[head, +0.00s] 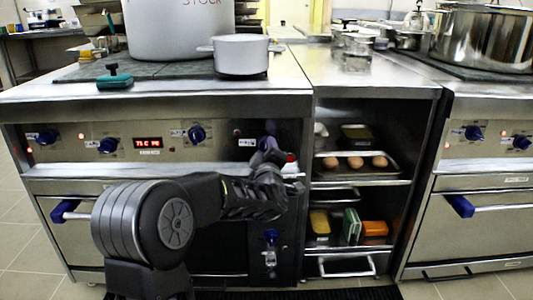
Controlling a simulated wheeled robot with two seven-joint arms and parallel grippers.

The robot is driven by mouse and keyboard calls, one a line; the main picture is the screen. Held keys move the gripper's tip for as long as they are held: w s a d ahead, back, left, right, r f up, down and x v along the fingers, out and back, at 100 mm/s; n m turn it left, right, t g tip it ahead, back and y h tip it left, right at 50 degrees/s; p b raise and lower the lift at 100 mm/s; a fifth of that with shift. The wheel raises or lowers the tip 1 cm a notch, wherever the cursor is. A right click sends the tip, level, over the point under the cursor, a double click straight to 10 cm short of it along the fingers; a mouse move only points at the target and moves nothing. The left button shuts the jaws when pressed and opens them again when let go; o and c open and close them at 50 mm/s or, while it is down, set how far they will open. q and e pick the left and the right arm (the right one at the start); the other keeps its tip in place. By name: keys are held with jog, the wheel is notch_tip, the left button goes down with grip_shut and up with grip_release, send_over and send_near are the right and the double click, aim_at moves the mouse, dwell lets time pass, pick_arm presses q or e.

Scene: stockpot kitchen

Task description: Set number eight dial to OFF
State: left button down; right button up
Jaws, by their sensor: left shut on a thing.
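My left gripper (272,152) is at the right end of the front stove's control panel and is shut on a blue dial (268,141). The fingers cover much of that dial, so its pointer setting cannot be read. A small label (247,142) sits just left of it, too small to read. Other blue dials are on the same panel: one at the far left (47,137), one left of the display (107,145) and one right of it (196,134). Which number each dial bears cannot be told. My right gripper is out of view.
A large stockpot (180,30) and a small white pot (241,55) stand on the stove. An open shelf unit (365,183) with eggs and boxes is right of my gripper. Below are an oven handle (75,213) and a lower blue knob (271,237).

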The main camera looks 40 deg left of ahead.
pick_arm(q)
jog(key=c, duration=0.9)
grip_release()
jog(key=p+v, duration=0.2)
jog(key=v, duration=0.6)
jog(key=shift+w, duration=0.1)
